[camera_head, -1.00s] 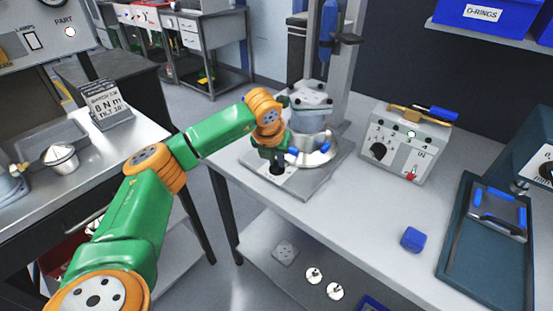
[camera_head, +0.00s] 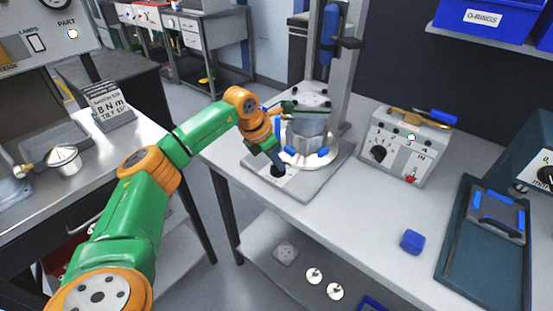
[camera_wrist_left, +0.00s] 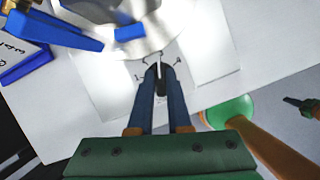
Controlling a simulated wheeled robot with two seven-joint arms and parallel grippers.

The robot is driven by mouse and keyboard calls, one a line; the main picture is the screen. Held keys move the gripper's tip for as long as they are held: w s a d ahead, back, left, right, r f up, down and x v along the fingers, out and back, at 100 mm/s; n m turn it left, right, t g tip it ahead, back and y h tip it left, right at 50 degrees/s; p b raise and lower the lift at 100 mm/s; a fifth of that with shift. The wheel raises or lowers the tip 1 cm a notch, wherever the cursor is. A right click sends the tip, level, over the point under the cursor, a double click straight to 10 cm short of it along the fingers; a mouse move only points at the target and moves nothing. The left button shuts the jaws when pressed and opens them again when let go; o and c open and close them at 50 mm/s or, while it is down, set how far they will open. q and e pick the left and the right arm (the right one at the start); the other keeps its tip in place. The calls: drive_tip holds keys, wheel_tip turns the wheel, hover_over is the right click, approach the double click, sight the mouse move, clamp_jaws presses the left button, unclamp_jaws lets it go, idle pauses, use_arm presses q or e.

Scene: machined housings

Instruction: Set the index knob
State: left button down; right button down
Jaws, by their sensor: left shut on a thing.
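The index knob (camera_wrist_left: 160,84) is small and black, on a light plate with printed marks around it. In the head view the knob (camera_head: 278,171) sits at the near left of the fixture's grey base (camera_head: 312,186). My left gripper (camera_wrist_left: 159,72) reaches it from above, its dark blue fingers shut on it.
The round fixture with a grey housing (camera_head: 308,122) and blue clamps stands just behind the knob. A control box (camera_head: 405,150) with its own black dial is to the right. A blue block (camera_head: 412,241) lies on the bench (camera_head: 365,220), which is clear in front.

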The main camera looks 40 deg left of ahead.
use_arm(q)
drive_tip(key=shift+w+r+m, duration=0.1)
drive_tip(key=shift+m, duration=0.4)
drive_tip(key=c, duration=0.9)
unclamp_jaws()
drive_tip(key=shift+o, duration=0.2)
drive_tip(key=v, duration=0.7)
drive_tip(key=shift+b, duration=0.35)
